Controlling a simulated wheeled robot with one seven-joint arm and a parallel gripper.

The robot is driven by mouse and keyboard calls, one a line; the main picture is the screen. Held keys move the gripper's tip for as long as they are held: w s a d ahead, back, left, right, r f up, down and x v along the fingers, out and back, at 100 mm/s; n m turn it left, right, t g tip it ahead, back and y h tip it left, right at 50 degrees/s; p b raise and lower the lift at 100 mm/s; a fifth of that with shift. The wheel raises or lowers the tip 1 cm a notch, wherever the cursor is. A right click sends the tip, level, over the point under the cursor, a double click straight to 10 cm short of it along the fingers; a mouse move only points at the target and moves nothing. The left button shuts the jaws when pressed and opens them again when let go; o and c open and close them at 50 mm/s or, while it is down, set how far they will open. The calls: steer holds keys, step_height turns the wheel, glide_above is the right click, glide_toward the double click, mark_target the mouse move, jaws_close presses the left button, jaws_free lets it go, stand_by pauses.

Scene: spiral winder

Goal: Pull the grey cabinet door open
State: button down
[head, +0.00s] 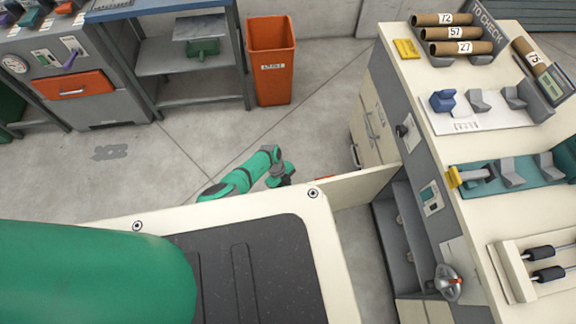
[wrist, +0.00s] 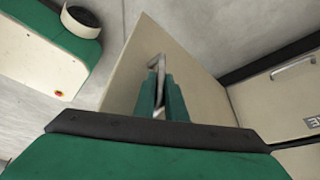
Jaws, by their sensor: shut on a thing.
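The cabinet door (head: 362,185) looks cream rather than grey. In the head view it stands swung out from the grey-framed cabinet (head: 418,185), its top edge reaching left towards my base. Grey shelves (head: 392,235) show in the opening. In the wrist view the door (wrist: 200,88) fills the middle, with a metal bar handle (wrist: 157,62) on its face. My gripper (wrist: 160,88) is shut on this handle, its green fingers on either side of the bar. In the head view my green wrist (head: 280,172) is beside the door's outer end; the fingers and handle are hidden there.
Cream drawers or doors with handles (head: 370,125) sit beyond the open door. An orange bin (head: 271,62) and a grey shelf cart (head: 185,60) stand at the back. The worktop above the cabinet holds labelled tubes (head: 458,47). Open concrete floor lies left of the door.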

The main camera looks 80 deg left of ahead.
steer(key=shift+w, duration=0.2)
steer(key=c, duration=1.8)
jaws_free()
steer(key=shift+s, duration=0.1)
steer(key=shift+s+a+r, duration=0.15)
steer(key=shift+a+r, duration=0.1)
steer(key=shift+r, duration=0.3)
steer(key=v, duration=0.9)
steer(key=shift+r, duration=0.3)
steer(key=shift+s, duration=0.1)
